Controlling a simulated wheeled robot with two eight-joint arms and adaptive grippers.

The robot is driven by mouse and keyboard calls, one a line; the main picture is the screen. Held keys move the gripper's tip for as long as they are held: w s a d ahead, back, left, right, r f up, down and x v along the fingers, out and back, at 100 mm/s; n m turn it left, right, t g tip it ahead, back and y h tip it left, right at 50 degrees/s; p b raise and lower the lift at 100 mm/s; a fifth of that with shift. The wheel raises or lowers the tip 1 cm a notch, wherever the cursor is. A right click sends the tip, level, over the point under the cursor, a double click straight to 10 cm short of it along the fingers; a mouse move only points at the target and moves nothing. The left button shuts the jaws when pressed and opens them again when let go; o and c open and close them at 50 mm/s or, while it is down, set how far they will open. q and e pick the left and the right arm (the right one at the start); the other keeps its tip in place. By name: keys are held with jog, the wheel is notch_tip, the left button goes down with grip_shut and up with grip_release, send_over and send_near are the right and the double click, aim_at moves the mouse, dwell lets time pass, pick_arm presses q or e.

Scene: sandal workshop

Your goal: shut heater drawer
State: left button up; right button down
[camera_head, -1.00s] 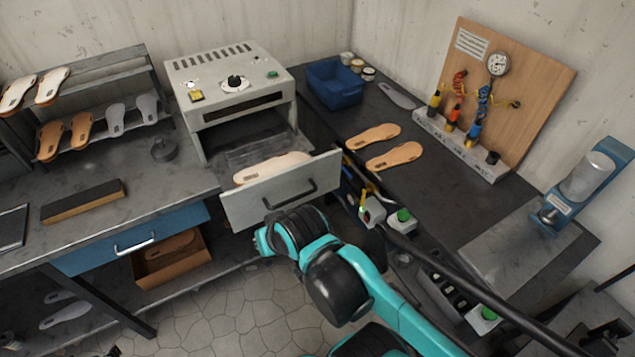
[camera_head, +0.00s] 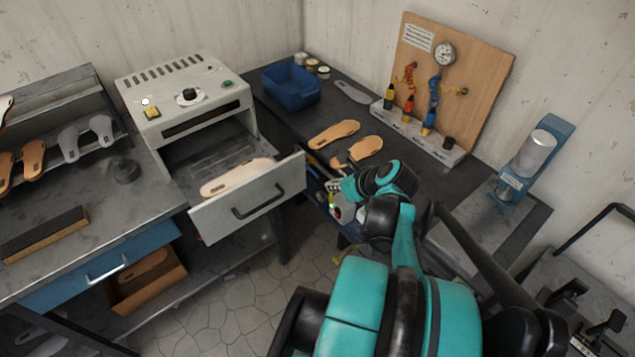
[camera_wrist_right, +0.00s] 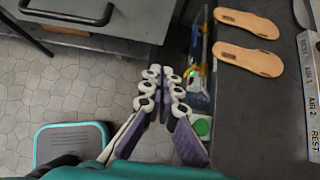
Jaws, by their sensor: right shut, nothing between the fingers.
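The heater (camera_head: 207,110) is a pale grey box on the bench, with a dial and buttons on top. Its drawer (camera_head: 222,220) is pulled out, and a pale insole (camera_head: 238,178) lies inside. The drawer front carries a dark bar handle (camera_head: 258,203), which also shows at the top left of the right wrist view (camera_wrist_right: 68,18). My right gripper (camera_head: 338,187) is to the right of the drawer front, apart from it, beside the dark bench. In the right wrist view its fingers (camera_wrist_right: 165,73) are together and empty. My left gripper is not in view.
Two tan insoles (camera_head: 334,134) and a blue bin (camera_head: 291,88) are on the dark bench (camera_head: 372,94). An air-tool board (camera_head: 455,75) stands behind. A blue bench drawer (camera_head: 100,267) is at lower left. Tiled floor (camera_head: 240,297) lies open before the heater.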

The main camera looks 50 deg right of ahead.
aim_at(304, 179)
jog(key=b+x, duration=0.1)
jog(key=x, duration=0.3)
jog(key=w+r+b+x, duration=0.1)
jog(key=b+x, duration=0.1)
jog(key=x, duration=0.1)
jog(key=b+x, duration=0.1)
jog(key=x, duration=0.3)
jog(key=shift+w+d+b, duration=0.15)
jog(key=shift+w+b, duration=0.2)
jog(key=shift+w, duration=0.05)
jog(key=shift+w+d, duration=0.1)
jog(key=shift+w, duration=0.35)
